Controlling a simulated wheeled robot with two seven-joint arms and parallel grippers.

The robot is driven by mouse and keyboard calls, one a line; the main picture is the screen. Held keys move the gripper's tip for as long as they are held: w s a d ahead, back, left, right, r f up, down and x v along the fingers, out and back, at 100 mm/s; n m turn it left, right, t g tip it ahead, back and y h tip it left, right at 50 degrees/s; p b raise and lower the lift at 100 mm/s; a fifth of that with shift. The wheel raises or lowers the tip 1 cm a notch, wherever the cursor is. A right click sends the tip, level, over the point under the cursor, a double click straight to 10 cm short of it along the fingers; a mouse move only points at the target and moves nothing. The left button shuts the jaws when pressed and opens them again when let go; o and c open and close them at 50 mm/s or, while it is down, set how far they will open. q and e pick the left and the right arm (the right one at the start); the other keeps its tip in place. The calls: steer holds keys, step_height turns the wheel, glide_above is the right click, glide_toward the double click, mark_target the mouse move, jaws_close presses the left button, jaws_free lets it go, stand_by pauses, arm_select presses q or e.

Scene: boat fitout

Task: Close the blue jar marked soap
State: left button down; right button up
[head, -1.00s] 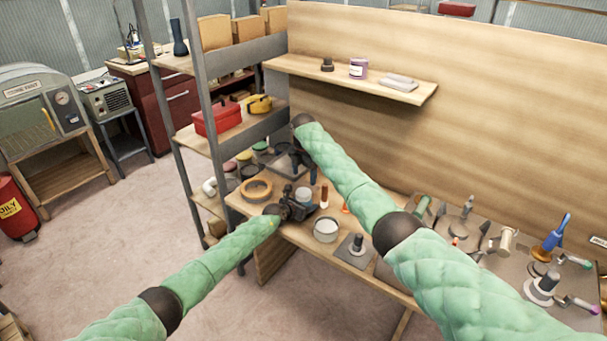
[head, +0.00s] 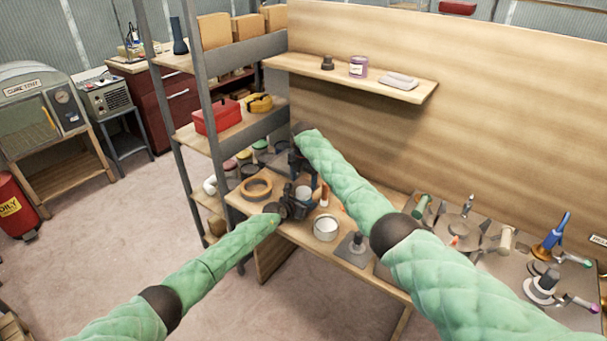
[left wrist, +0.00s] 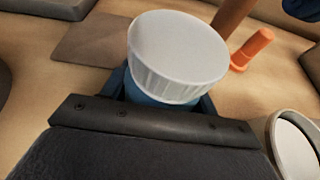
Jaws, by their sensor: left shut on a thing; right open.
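The jar is blue (left wrist: 160,92) with a white ribbed lid (left wrist: 178,45) over its mouth in the left wrist view. Whether the lid is fully seated I cannot tell. In the head view the white lid (head: 304,192) shows among dark fingers, and the blue body is mostly hidden. No soap marking is readable. My left gripper (head: 298,198) is shut around the jar's body below the lid, on the workbench. My right gripper (head: 300,166) is open just behind and above the jar in the head view, partly hidden by its own arm.
An open pale tin (head: 326,228) stands right of the jar. A black stand on a grey plate (head: 354,247) is further right. An orange ring (head: 256,188) lies left. An orange peg (left wrist: 251,48) stands behind the jar. Steel shelving (head: 205,110) rises at the left.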

mark_target(303, 191)
steer(key=shift+f, duration=2.3)
steer(key=c, duration=1)
steer(key=m, duration=0.9)
steer(key=shift+m, duration=0.4)
steer(key=o, duration=1.1)
